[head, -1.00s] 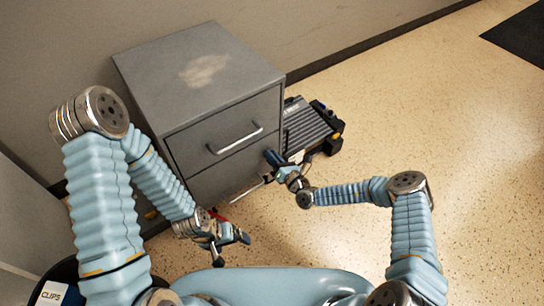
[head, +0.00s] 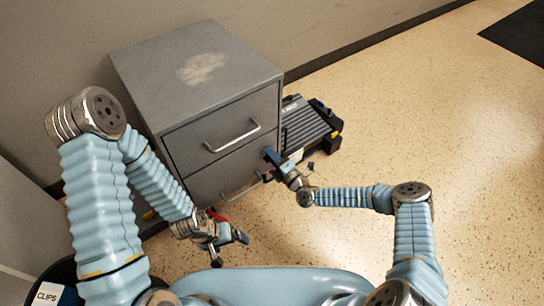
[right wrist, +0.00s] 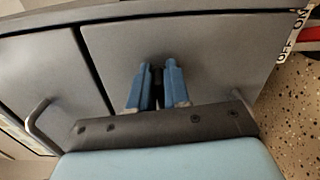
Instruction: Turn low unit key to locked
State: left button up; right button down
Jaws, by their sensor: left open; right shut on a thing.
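The low unit is a grey two-drawer metal cabinet (head: 195,75) against the wall. My right gripper (head: 270,155) is at the right side of its lower drawer front. In the right wrist view, the blue fingers (right wrist: 158,75) are shut on a small dark piece (right wrist: 157,76) at the drawer front, apparently the key. The fingers hide most of it, so I cannot tell its turn angle. My left gripper (head: 232,246) is open and empty, low in front of the cabinet and apart from it.
The upper drawer handle (head: 232,138) and lower drawer handle (head: 240,188) are on the front. A dark ribbed machine (head: 308,125) stands on the floor right of the cabinet. A bin labelled CLIPS (head: 47,295) is at lower left. Floor at right is clear.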

jog(key=shift+f+m, duration=0.1)
jog(key=shift+m, duration=0.5)
jog(key=c, duration=1.2)
grip_release()
jog(key=p+v, duration=0.1)
jog(key=v, duration=1.3)
